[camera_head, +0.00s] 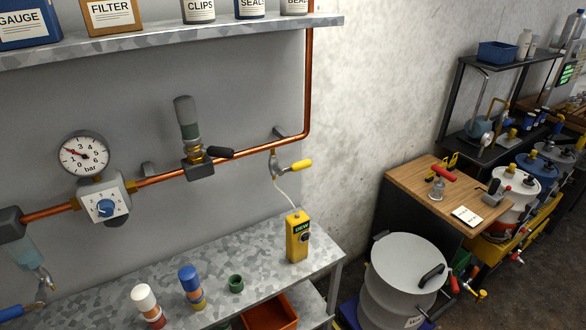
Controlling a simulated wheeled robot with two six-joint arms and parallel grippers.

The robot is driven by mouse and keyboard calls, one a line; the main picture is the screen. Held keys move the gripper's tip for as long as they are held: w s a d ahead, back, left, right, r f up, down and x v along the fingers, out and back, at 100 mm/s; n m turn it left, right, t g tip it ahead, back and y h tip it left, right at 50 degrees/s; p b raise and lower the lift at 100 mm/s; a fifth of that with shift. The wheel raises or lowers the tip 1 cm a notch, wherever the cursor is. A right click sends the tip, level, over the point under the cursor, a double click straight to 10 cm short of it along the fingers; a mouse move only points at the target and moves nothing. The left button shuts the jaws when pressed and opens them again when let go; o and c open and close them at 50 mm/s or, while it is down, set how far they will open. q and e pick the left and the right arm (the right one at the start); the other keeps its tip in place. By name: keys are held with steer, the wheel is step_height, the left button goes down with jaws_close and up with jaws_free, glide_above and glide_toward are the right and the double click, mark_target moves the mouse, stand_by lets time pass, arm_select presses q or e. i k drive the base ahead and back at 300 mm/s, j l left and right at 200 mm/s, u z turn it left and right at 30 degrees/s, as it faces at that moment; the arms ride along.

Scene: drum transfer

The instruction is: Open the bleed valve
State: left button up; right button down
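No label in view names the bleed valve, so I cannot tell which one it is. A small valve with a yellow lever (297,167) hangs under the copper pipe at the right. Its lever points right, and a thin pale tube runs from it down to a yellow DEW meter (297,238). A valve with a black lever (220,152) sits on the pipe at the centre, below a grey-green cylinder. At the far left, a fitting under a clear bowl has a blue lever (18,312), cut by the picture edge. Neither gripper is in view.
A pressure gauge (84,156) and a blue-knobbed regulator (106,208) sit on the pipe at left. The metal bench (220,265) holds a white bottle (145,302), a blue bottle (190,283) and a green cup (236,283). A shelf (180,36) of boxes overhangs. A drum (405,265) stands right.

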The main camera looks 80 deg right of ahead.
mark_target(303, 164)
steer(key=z, duration=2.7)
